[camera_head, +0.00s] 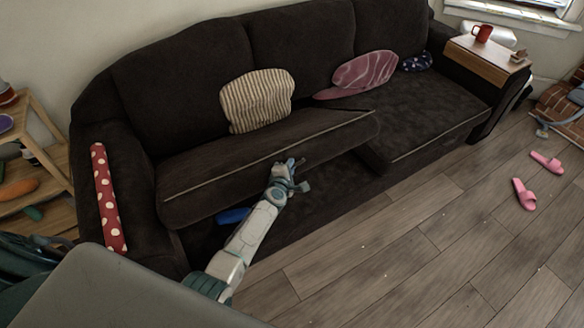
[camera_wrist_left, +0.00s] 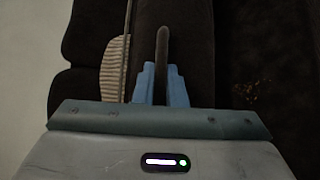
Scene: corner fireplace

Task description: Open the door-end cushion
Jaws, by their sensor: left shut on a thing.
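The left seat cushion (camera_head: 210,178) of the dark sofa is tilted up, its front edge with light piping raised above the seat base. I take it to be the door-end cushion; no door shows. My left gripper (camera_head: 292,172) is at the middle of its front face. In the left wrist view, the blue fingers (camera_wrist_left: 161,85) are shut on a dark narrow strip (camera_wrist_left: 162,50) on the cushion front, perhaps a pull strap. A dark gap shows below the cushion, with a blue thing (camera_head: 232,216) partly hidden at its left. My right gripper is not in view.
A striped pillow (camera_head: 257,100) rests at the back of the raised cushion. A pink pillow (camera_head: 362,74) lies on the flat right seat cushion (camera_head: 430,112). A wooden armrest tray (camera_head: 485,62) holds a red mug (camera_head: 482,33).

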